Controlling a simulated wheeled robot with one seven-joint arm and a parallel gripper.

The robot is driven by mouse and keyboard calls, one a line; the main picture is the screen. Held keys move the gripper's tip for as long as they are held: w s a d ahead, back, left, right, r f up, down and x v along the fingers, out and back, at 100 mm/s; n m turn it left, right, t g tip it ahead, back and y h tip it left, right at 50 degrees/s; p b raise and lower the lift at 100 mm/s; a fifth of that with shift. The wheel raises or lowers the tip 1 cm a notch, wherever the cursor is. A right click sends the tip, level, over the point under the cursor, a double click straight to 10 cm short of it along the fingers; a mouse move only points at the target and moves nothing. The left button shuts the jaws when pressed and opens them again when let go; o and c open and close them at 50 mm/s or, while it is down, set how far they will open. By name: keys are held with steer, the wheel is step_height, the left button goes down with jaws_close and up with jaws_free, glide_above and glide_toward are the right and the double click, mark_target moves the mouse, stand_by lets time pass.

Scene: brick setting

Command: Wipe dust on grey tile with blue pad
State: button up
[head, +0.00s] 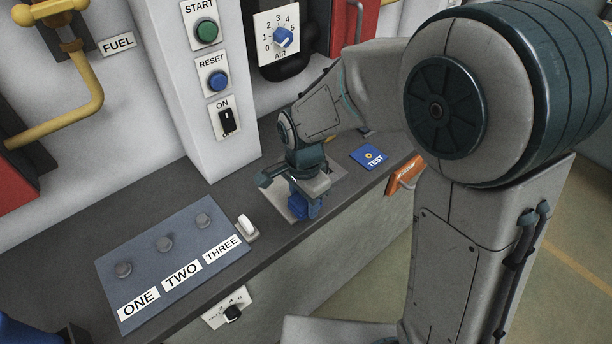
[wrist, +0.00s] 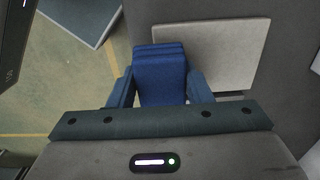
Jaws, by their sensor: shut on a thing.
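The blue pad (wrist: 160,72) is held between the two blue fingers of my gripper (wrist: 161,88), which is shut on it. In the head view the pad (head: 297,206) shows below my gripper (head: 305,204), over the front left part of the grey tile (head: 334,178). The pale grey tile also shows in the wrist view (wrist: 225,50), where the pad overlaps its left edge. I cannot tell whether the pad touches the tile. My gripper and arm hide part of the tile in the head view. I cannot make out dust on the visible part.
A white switch (head: 247,228) and a blue-grey panel (head: 175,255) with several knobs lie to the left on the dark counter. A blue TEST plate (head: 369,157) lies to the right. An orange handle (head: 404,175) is on the counter's front. A pillar with buttons (head: 190,80) stands behind.

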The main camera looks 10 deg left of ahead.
steer(key=shift+w+a+r+p, duration=0.1)
steer(key=shift+r+p, duration=0.95)
steer(key=shift+r, duration=0.75)
steer(key=shift+a+r+p, duration=0.1)
steer(key=shift+r+p, duration=0.95)
steer(key=shift+r, duration=0.75)
steer(key=shift+f, duration=0.1)
